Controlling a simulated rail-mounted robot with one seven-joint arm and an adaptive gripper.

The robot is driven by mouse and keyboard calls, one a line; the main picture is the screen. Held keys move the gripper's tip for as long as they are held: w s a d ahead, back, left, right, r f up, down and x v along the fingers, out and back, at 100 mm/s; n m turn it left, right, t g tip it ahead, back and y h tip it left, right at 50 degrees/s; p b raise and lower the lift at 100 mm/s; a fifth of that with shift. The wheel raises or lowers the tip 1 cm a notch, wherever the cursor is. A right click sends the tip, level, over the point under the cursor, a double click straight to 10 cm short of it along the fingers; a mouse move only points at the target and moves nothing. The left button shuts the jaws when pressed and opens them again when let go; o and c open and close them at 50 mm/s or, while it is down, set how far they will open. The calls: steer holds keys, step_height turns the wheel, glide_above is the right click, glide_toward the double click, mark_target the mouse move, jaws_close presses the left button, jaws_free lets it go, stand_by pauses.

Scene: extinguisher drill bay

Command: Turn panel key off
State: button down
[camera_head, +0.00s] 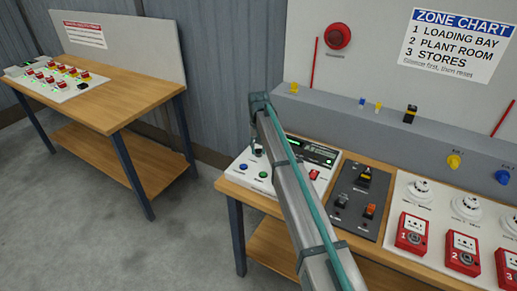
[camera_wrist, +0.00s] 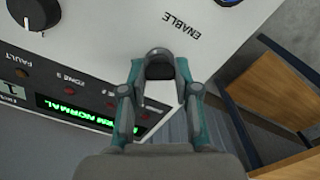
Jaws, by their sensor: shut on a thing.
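The white alarm panel (camera_head: 243,172) sits at the left end of the bench, with blue and green buttons and a lit display strip. In the wrist view its display (camera_wrist: 75,113) glows green and ends in "NORMAL". My gripper (camera_head: 257,150) is down at the panel, small and partly hidden by my arm. In the wrist view my gripper (camera_wrist: 160,72) is shut on a dark, rounded key (camera_wrist: 160,56) near the word "ENABLE". The key's lower part and its setting are hidden by the fingers. A black knob (camera_wrist: 35,12) with a pale pointer sits apart at upper left.
Right of the panel are a dark switch plate (camera_head: 357,200), white detectors (camera_head: 467,207) and red call points (camera_head: 412,232). A grey ledge (camera_head: 380,128) with small keys and tags runs behind. Another table (camera_head: 125,95) stands at left, with clear floor between.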

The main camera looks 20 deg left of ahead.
steer(key=n+b, duration=0.2)
steer(key=n, duration=0.3)
steer(key=shift+n, duration=0.4)
steer(key=n+b, duration=0.1)
steer(key=n, duration=0.4)
steer(key=shift+n, duration=0.3)
steer(key=c, duration=0.8)
jaws_free()
steer(key=shift+c, duration=0.2)
step_height(320, 180, up, 12)
